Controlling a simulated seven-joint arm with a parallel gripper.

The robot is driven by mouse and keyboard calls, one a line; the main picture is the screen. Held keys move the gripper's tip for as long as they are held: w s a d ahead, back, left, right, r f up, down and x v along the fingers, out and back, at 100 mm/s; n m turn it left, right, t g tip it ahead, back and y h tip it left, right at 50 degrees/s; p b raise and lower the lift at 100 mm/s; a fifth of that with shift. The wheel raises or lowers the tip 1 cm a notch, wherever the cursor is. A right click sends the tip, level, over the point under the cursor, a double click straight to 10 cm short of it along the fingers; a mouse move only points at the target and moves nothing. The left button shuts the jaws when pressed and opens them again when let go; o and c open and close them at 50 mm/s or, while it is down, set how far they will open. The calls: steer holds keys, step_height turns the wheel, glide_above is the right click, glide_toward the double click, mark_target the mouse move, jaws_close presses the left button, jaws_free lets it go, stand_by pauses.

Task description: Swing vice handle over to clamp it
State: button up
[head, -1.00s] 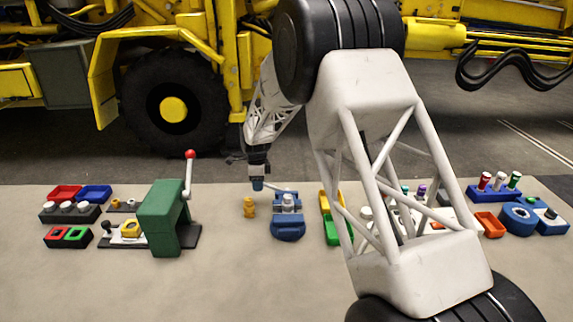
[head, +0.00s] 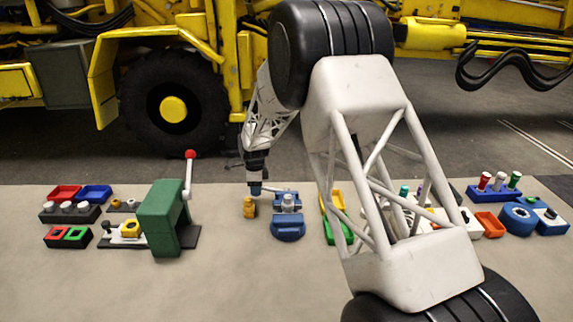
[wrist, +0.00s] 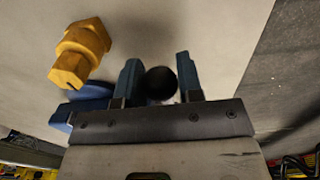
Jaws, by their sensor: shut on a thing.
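The blue vice (head: 288,228) stands on the table near the middle in the head view, with a pale cylindrical part (head: 288,203) at its jaws. Its thin grey handle (head: 274,190) points left from the vice to my gripper (head: 255,190). In the wrist view the handle's black ball knob (wrist: 161,83) sits between the two blue fingers of my gripper (wrist: 159,70), which is shut on it. Part of the blue vice (wrist: 88,96) shows at the lower left there, mostly hidden behind the gripper.
A yellow bolt-like piece (head: 249,208) stands close to the left of the vice and gripper; it also shows in the wrist view (wrist: 80,52). A green press (head: 160,220) with a red-knobbed lever stands further left. The table in front is clear.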

steer(key=shift+a+f, duration=0.1)
steer(key=shift+f, duration=0.4)
stand_by(0.3)
steer(key=o, duration=0.5)
steer(key=shift+c, duration=0.2)
steer(key=shift+r, duration=0.35)
steer(key=shift+c, duration=0.3)
steer(key=c, duration=0.4)
